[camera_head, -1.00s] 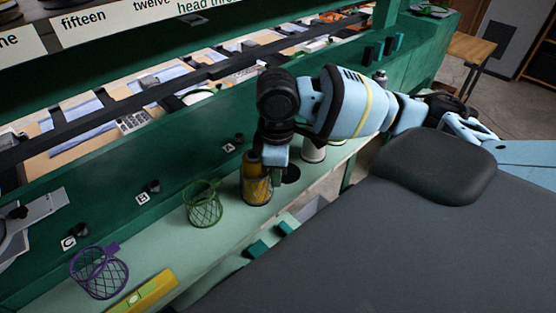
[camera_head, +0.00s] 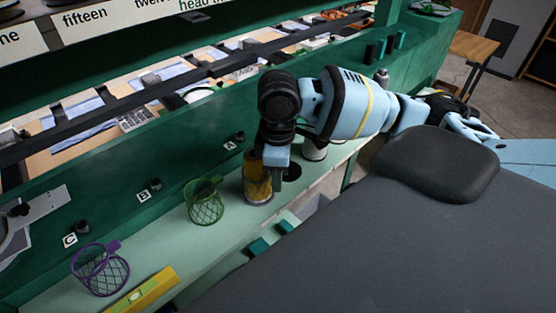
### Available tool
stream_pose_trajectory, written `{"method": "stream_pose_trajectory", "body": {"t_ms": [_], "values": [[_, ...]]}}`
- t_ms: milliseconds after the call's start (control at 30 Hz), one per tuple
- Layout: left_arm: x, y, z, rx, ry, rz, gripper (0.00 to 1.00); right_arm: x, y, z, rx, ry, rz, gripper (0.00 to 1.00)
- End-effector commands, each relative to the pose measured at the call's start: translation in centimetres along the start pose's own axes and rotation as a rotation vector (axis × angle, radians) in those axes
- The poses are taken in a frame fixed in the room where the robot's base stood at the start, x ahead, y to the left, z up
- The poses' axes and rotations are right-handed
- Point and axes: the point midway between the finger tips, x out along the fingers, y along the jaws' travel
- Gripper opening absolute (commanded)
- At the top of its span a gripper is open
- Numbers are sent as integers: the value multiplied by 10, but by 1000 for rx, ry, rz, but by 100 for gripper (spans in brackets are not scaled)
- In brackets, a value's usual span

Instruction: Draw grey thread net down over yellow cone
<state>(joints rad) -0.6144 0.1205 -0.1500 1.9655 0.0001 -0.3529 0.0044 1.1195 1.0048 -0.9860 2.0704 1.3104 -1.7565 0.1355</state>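The yellow cone (camera_head: 256,164) stands upright on the pale green shelf, right of the green net basket. A greyish mesh, seemingly the grey thread net (camera_head: 258,198), shows around its lower part, close to the shelf. The mesh is too small to make out its rim clearly. My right gripper (camera_head: 272,168) points down from the dark wrist, right at the cone's upper part and partly in front of it. Its fingertips are hidden or too small, so I cannot tell whether they are open or hold the net. My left gripper is not in view.
A green net basket (camera_head: 205,204) and a purple one (camera_head: 101,270) stand on the shelf (camera_head: 170,248) to the left. A yellow spirit level (camera_head: 142,292) lies at the front edge. The green wall with pegs borders the shelf.

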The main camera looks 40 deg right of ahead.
Motion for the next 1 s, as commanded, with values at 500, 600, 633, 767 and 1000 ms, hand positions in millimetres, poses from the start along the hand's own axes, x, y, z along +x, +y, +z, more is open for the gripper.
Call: {"method": "stream_pose_trajectory", "body": {"t_ms": [500,600,633,767,1000], "values": [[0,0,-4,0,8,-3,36,-31,0,-1,-1,6,5,40],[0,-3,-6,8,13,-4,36,-48,0,-1,-1,7,5,40],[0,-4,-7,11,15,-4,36,-53,0,-1,-1,6,5,40],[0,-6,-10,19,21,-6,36,-69,0,0,0,4,4,40],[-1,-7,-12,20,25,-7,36,-79,0,0,0,0,0,40]]}}
